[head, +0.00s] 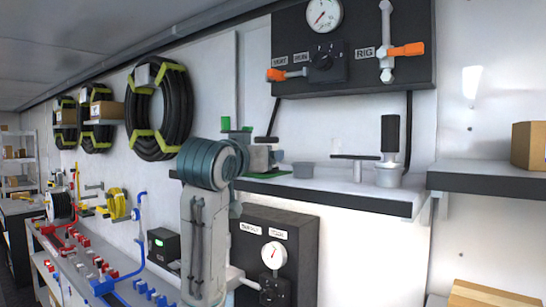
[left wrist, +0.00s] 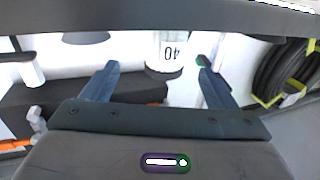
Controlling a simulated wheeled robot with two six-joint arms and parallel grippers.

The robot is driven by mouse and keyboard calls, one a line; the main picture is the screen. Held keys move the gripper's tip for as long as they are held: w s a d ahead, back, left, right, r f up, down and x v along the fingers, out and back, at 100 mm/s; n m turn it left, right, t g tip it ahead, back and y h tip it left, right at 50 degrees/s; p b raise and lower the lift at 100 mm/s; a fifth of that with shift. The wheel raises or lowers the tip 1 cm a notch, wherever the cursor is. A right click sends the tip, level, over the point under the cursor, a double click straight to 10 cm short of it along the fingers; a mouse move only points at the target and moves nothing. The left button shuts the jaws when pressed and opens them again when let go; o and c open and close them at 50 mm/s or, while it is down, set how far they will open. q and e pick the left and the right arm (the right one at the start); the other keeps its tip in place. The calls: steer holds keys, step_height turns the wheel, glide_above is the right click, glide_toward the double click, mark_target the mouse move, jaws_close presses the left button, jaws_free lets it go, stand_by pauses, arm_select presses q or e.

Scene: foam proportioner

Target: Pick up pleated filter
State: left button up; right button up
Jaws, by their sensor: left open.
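The likely pleated filter is a white cylinder (left wrist: 168,48) with a dark end band and an upside-down "40", seen in the left wrist view; its pleats cannot be made out. It stands between and beyond the fingertips of my left gripper (left wrist: 157,70), which is open and empty, with gaps on both sides. In the head view my left arm rises in front of the left end of the shelf, so the gripper and the cylinder cannot be told apart clearly there. My right gripper is in neither view.
A black gauge panel (head: 350,75) with orange-handled valves hangs above. Coiled hoses (head: 160,108) hang left; a box (head: 530,145) sits right.

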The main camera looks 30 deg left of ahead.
arm_select(q)
steer(key=shift+w+a+r+p, duration=0.2)
steer(key=shift+w+r+p, duration=0.05)
steer(key=shift+w+p, duration=0.35)
steer(key=shift+w+a+r+p, duration=0.25)
steer(key=shift+w+p, duration=0.2)
steer(key=shift+w, duration=0.2)
steer(key=shift+w+f, duration=0.1)
steer(key=shift+w, duration=0.25)
steer(key=p+x, duration=0.3)
steer(key=x, duration=0.1)
steer(key=shift+a+f+p, duration=0.1)
steer(key=shift+a+p, duration=0.3)
steer(key=shift+w+a, duration=0.15)
steer(key=shift+w, duration=0.15)
steer(key=shift+w+f, duration=0.1)
steer(key=shift+w, duration=0.1)
steer(key=shift+w+f, duration=0.15)
steer(key=c, duration=1.1)
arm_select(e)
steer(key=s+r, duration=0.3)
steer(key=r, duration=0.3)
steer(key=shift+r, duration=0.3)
